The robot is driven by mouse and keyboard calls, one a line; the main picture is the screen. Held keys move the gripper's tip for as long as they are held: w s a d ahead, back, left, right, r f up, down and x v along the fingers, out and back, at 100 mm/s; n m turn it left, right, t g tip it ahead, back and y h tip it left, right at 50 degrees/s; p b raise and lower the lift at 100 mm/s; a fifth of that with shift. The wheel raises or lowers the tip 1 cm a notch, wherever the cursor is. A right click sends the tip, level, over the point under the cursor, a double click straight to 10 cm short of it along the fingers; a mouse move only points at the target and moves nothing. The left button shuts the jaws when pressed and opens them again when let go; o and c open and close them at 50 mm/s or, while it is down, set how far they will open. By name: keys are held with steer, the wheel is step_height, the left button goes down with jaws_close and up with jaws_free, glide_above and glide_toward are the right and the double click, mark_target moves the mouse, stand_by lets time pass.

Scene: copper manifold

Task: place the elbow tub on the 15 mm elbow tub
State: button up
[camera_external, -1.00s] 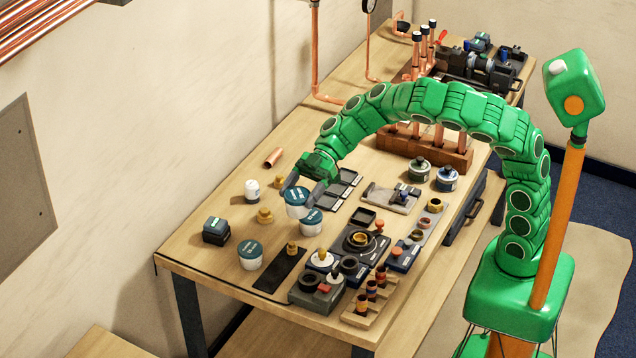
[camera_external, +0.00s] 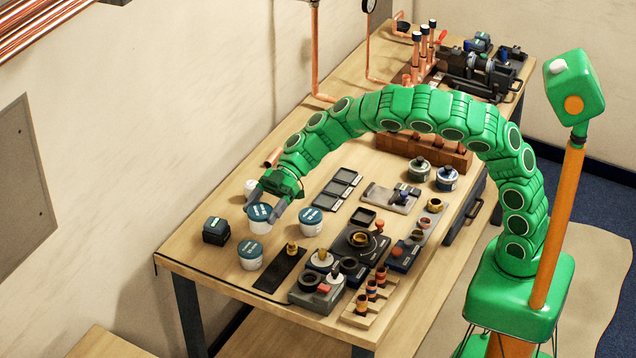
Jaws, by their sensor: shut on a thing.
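My gripper (camera_external: 267,207) is shut on a white tub with a blue-green lid (camera_external: 259,213) over the left part of the bench. Two similar tubs with blue-green lids are on the bench. One tub (camera_external: 311,222) is to the right of my gripper, and the other tub (camera_external: 250,255) is below it in the picture, nearer the front edge. The lid lettering is too small to read, so I cannot tell which is the 15 mm elbow tub. The held tub looks apart from both; its height above the bench is hard to judge.
A dark box (camera_external: 216,231) stands left of the tubs. A black mat with a brass fitting (camera_external: 291,248) lies to the right of the front tub. Dark trays (camera_external: 338,188) lie behind. A white container (camera_external: 251,187) is partly hidden behind my gripper.

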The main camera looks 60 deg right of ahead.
mark_target(250, 221)
steer(key=shift+w+a+f, duration=0.25)
steer(key=shift+w+f, duration=0.25)
steer(key=shift+f, duration=0.2)
steer(key=shift+w+a+f, duration=0.3)
steer(key=shift+w+f, duration=0.25)
steer(key=shift+f, duration=0.15)
steer(key=shift+w+a+f, duration=0.25)
steer(key=shift+w+f, duration=0.25)
steer(key=shift+f, duration=1.65)
steer(key=shift+f, duration=0.1)
steer(key=o, duration=1.4)
steer(key=shift+d, duration=0.1)
steer(key=v, duration=1.2)
steer(key=shift+s, duration=0.1)
